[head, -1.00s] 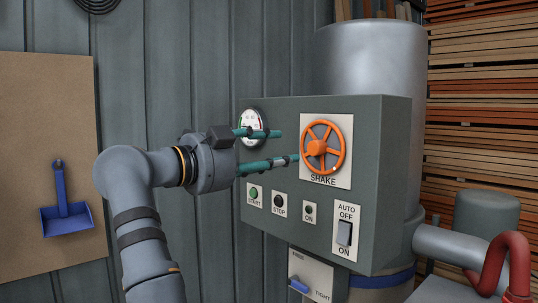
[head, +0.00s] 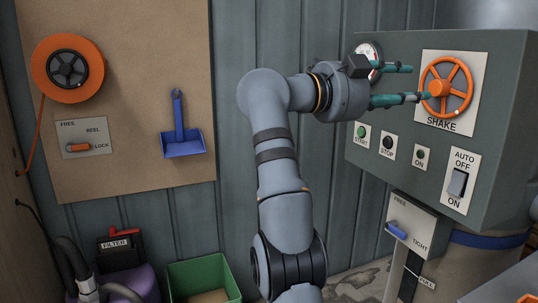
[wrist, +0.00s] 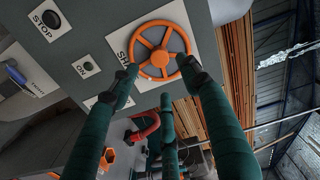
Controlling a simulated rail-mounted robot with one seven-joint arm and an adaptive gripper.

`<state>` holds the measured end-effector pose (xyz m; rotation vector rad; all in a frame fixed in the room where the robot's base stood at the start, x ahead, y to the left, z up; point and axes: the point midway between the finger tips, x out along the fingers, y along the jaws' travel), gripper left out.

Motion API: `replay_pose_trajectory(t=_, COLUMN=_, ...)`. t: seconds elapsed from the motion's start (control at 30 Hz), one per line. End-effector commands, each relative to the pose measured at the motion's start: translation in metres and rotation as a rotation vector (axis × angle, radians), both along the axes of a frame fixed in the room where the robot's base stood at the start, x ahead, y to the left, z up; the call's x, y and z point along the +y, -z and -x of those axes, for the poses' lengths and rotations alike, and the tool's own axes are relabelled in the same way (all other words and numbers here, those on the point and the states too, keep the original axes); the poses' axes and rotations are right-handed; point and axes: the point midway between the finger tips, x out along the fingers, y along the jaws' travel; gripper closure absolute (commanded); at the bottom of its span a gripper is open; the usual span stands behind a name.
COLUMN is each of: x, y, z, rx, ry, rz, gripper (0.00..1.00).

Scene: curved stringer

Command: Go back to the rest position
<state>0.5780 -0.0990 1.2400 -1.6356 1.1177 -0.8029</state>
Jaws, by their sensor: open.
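My gripper (head: 418,84) is open and empty, with its teal fingers apart in front of the control panel. In the head view one fingertip overlaps the orange SHAKE handwheel (head: 457,75). In the wrist view my gripper (wrist: 160,84) has its fingertips on either side of the lower part of the handwheel (wrist: 178,38), with nothing held between them. Whether a finger touches the wheel I cannot tell.
The grey panel (head: 505,150) carries START, STOP and ON buttons, an AUTO/OFF/ON switch (head: 458,183) and a gauge (head: 369,58). A blue FREE/TIGHT lever (head: 397,230) sits below. A board with a reel (head: 68,69) and blue dustpan (head: 182,146) hangs left; a green bin (head: 203,279) stands below.

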Motion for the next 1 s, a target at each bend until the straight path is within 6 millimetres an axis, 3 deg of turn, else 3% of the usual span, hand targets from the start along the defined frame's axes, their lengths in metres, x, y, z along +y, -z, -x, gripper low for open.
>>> replay_pose_trajectory(t=0.2, x=-0.043, y=0.0, z=-0.016, rx=0.001, ry=0.003, rz=0.0, gripper=0.54)
replay_pose_trajectory(t=0.4, x=-0.066, y=0.0, z=-0.026, rx=0.002, ry=0.0, rz=0.001, gripper=0.54)
replay_pose_trajectory(t=0.6, x=-0.075, y=0.0, z=-0.03, rx=0.002, ry=-0.002, rz=0.0, gripper=0.54)
replay_pose_trajectory(t=1.0, x=-0.074, y=0.0, z=-0.03, rx=0.018, ry=-0.002, rz=0.006, gripper=0.54)
